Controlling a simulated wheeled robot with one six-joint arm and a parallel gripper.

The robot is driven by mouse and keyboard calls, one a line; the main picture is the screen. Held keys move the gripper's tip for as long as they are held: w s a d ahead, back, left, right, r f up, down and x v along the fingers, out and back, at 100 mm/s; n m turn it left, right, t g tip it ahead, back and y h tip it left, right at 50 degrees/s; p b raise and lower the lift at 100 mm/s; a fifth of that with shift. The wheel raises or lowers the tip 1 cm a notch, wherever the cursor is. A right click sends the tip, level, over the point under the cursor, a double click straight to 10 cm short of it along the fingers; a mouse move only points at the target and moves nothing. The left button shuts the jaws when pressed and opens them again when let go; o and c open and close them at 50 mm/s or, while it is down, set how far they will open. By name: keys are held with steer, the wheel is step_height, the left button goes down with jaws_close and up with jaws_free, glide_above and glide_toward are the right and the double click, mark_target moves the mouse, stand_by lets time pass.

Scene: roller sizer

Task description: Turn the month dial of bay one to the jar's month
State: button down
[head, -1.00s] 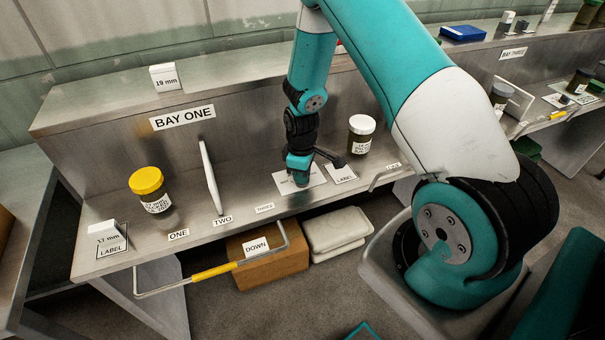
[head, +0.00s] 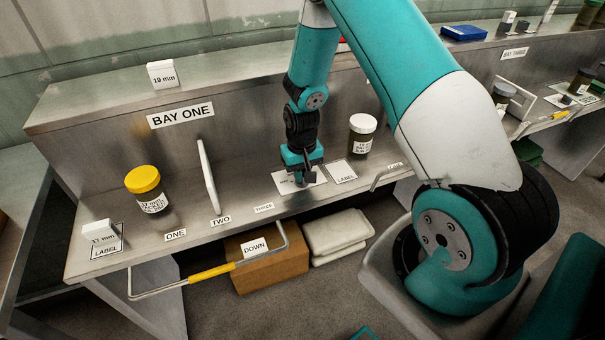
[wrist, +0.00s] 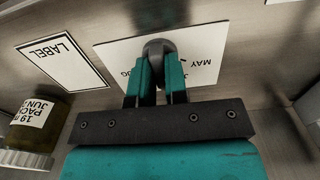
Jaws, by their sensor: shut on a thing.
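The month dial's dark round knob (wrist: 158,47) stands on a white card printed with months (wrist: 205,50); MAY is readable and another month is partly covered. My gripper (wrist: 160,75) is shut on the knob, one finger on each side. The dial's pointer direction cannot be made out. In the head view my gripper (head: 301,178) points down at the card (head: 283,187) on bay one's shelf. A white-lidded jar (head: 360,142) stands to the right; its label in the wrist view (wrist: 34,112) shows 19, PACK and JUN, cut off. A yellow-lidded jar (head: 148,190) stands at the left.
A LABEL card (head: 341,172) lies between the dial card and the white-lidded jar. An upright white divider (head: 208,177) stands left of the dial. A yellow-gripped bar (head: 212,272) hangs along the shelf's front.

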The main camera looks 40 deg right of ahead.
steer(key=shift+m, duration=1.7)
steer(key=c, duration=1.1)
jaws_free()
steer(key=shift+c, duration=0.2)
step_height(320, 180, up, 18)
steer(key=b, duration=0.2)
steer(key=shift+f, duration=0.25)
